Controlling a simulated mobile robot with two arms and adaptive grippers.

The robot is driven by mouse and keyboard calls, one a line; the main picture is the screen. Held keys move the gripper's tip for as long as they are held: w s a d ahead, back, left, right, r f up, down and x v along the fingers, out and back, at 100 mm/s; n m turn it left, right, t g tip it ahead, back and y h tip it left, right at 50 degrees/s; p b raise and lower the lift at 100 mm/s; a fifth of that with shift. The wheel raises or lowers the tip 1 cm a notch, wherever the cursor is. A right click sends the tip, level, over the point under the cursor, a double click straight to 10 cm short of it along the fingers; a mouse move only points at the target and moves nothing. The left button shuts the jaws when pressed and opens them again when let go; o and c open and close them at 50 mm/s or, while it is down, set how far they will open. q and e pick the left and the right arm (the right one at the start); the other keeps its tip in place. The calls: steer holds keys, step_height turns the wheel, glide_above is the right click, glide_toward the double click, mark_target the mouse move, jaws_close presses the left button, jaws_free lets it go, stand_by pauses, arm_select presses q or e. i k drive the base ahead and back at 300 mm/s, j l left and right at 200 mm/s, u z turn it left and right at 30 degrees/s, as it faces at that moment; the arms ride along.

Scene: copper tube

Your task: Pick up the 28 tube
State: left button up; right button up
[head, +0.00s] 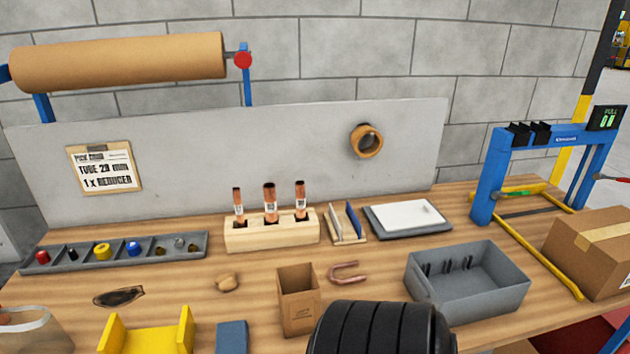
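Three copper tubes stand upright in a wooden block (270,236) at the middle of the bench: a left tube (237,194), a middle tube (269,190) and a right tube (300,190). The middle tube looks the thickest. Their lower ends are hidden in the block. A card (104,168) on the back panel seems to read "TUBE 28 mm, 1 x REDUCER". Neither of my grippers is in view.
A long grey tray (115,262) of small parts lies left of the block. Right of it stand a small upright rack (347,222) and a flat grey tray (440,229). In front are a cardboard box (299,305), a bent copper piece (349,279) and a grey bin (468,298).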

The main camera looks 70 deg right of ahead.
mark_target(301, 185)
steer(key=l+z, duration=0.1)
steer(key=z, duration=0.3)
steer(key=l+z, duration=0.1)
steer(key=z, duration=0.3)
steer(key=l+z, duration=0.1)
steer(key=z, duration=0.3)
steer(key=l+z, duration=0.1)
steer(key=z, duration=0.3)
steer(key=l+z, duration=0.1)
steer(key=z, duration=0.35)
